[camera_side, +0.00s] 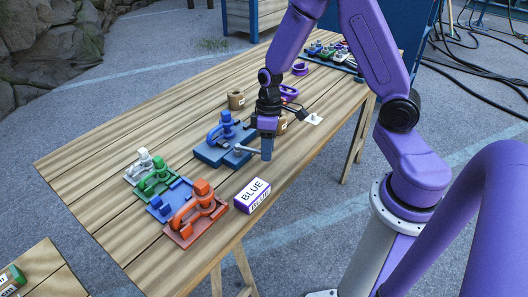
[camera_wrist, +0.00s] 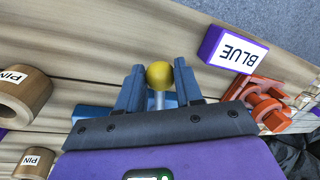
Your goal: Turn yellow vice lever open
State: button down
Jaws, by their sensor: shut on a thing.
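A blue vice (camera_side: 222,143) stands on the wooden table, left of my gripper (camera_side: 266,150). Its thin grey lever (camera_side: 245,149) reaches out sideways from the vice to my fingers. In the wrist view the lever's round yellow knob (camera_wrist: 159,74) sits between the two blue fingers of my gripper (camera_wrist: 160,82), which are shut on it. In the side view the knob is hidden by the fingers. Most of the vice is hidden behind my gripper in the wrist view.
A purple-and-white box marked BLUE (camera_side: 252,195) stands near the front edge. Orange (camera_side: 197,213), green (camera_side: 157,178) and white (camera_side: 145,163) fixtures stand in a row at left. A brown PIN cylinder (camera_side: 236,101) stands behind the vice. Bare table lies between the vice and the BLUE box.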

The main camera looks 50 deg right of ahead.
jog(key=d+n, duration=0.1)
jog(key=w+n, duration=0.1)
jog(key=d+n, duration=0.1)
jog(key=shift+w+d+n+g, duration=0.25)
jog(key=shift+d+n+g, duration=0.05)
jog(key=shift+n, duration=0.1)
jog(key=w+d+n, duration=0.1)
jog(key=w+d+n+h, duration=0.1)
jog(key=n, duration=0.1)
jog(key=shift+n, duration=0.3)
jog(key=w+n, duration=0.1)
jog(key=w+d+n, duration=0.1)
jog(key=n, duration=0.1)
jog(key=shift+w+n+g+h, duration=0.3)
jog(key=shift+w+h, duration=0.05)
jog(key=shift+h, duration=0.05)
jog(key=shift+w+d+n+h, duration=0.2)
jog(key=shift+w+n+h, duration=0.1)
jog(key=shift+w+n, duration=1.35)
jog(key=shift+s+n, duration=0.15)
jog(key=shift+n, duration=0.1)
jog(key=c, duration=0.8)
grip_release()
jog(key=shift+o, duration=0.2)
